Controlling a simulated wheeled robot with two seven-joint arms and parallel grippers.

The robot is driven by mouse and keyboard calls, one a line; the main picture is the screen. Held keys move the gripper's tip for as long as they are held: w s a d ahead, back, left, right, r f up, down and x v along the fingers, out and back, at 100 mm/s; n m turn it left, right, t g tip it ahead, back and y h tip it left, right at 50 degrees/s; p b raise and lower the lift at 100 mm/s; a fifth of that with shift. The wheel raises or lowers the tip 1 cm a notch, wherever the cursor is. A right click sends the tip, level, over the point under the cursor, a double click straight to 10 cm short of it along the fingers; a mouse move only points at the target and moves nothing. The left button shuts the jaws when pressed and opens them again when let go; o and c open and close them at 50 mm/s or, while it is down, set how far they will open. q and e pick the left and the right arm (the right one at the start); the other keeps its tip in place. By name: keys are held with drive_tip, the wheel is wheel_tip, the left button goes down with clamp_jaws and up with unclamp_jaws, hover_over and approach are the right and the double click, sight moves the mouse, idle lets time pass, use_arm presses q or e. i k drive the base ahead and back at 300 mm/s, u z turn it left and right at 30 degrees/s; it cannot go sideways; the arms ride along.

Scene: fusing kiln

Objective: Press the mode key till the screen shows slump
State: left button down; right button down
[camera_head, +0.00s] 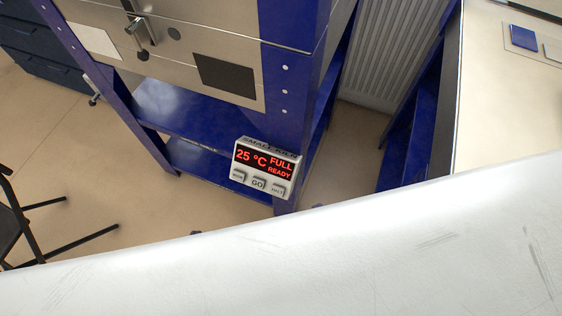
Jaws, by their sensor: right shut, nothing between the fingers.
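The kiln controller is a small white box (267,168) on the front of the blue kiln stand. Its dark screen (263,160) reads "25 °C", "FULL" and "READY" in red. Below the screen are three grey keys in a row. The left key (239,175) has a tiny label that seems to read mode. The middle one is the GO key (258,184), and the right key (278,190) seems to read halt. Nothing visibly touches the keys. I see neither gripper; a large pale, scuffed surface fills the bottom of the view and hides what is behind it.
The metal kiln body (190,50) with a latch handle (140,32) sits in the blue stand (290,75). A ribbed radiator (375,50) stands behind, right of it. A pale worktop (510,100) is at the right. A dark chair (25,225) stands at the left on open floor.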

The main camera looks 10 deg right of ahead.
sight(238, 174)
drive_tip(key=k, duration=0.5)
drive_tip(key=u, duration=1.4)
drive_tip(key=k, duration=0.7)
drive_tip(key=z, duration=1.25)
drive_tip(key=i, duration=0.5)
drive_tip(key=z, duration=0.05)
